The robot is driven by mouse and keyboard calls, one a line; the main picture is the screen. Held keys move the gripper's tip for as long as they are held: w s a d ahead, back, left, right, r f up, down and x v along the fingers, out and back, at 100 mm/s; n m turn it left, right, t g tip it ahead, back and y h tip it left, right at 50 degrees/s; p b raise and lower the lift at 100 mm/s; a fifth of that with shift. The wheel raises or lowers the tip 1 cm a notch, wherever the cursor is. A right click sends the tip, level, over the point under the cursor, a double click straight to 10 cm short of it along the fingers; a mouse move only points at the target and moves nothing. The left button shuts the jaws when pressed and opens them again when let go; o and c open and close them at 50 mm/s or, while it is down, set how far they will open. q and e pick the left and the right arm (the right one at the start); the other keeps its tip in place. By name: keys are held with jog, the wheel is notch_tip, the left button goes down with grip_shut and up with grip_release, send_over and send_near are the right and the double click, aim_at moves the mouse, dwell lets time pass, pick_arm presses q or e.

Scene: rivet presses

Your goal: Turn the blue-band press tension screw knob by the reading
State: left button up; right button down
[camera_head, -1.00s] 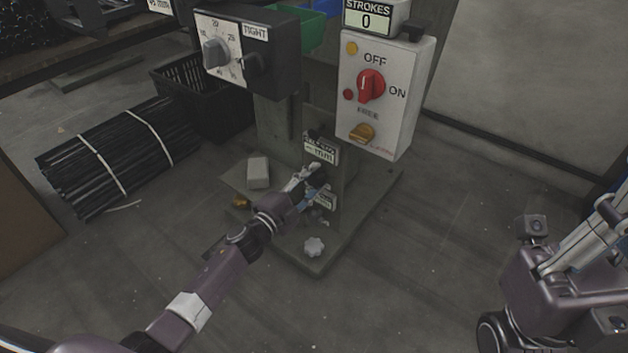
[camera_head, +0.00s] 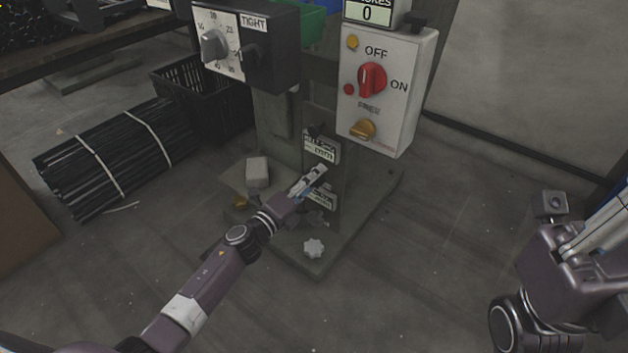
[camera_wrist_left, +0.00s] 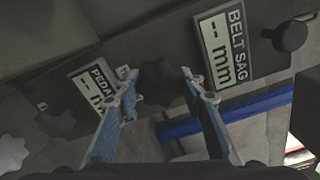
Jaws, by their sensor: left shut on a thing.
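The tension screw knob (camera_wrist_left: 160,83) is a dark lobed knob on the press's plate in the left wrist view. My left gripper (camera_wrist_left: 162,92) has a fingertip on each side of it and is shut on it. In the head view my left gripper (camera_head: 319,176) is at the press's lower column and hides the knob. The BELT SAG display (camera_wrist_left: 222,52) and the PEDAL display (camera_wrist_left: 98,92) both show dashes and mm. My right gripper (camera_head: 600,228) is at the right edge, partly cut off, away from the press.
Another black knob (camera_wrist_left: 290,37) is beside the BELT SAG display. A dark knob (camera_wrist_left: 57,123) and a pale knob (camera_wrist_left: 12,153) are at the left. A control box (camera_head: 388,90) hangs above, with a dial box (camera_head: 275,55) left of it. Floor right of the press is clear.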

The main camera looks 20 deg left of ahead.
pick_arm(q)
jog(key=shift+f, duration=0.1)
dwell(0.4)
jog(key=o, duration=1.2)
jog(key=shift+c, duration=0.2)
jog(key=shift+s, duration=0.1)
jog(key=v, duration=1.2)
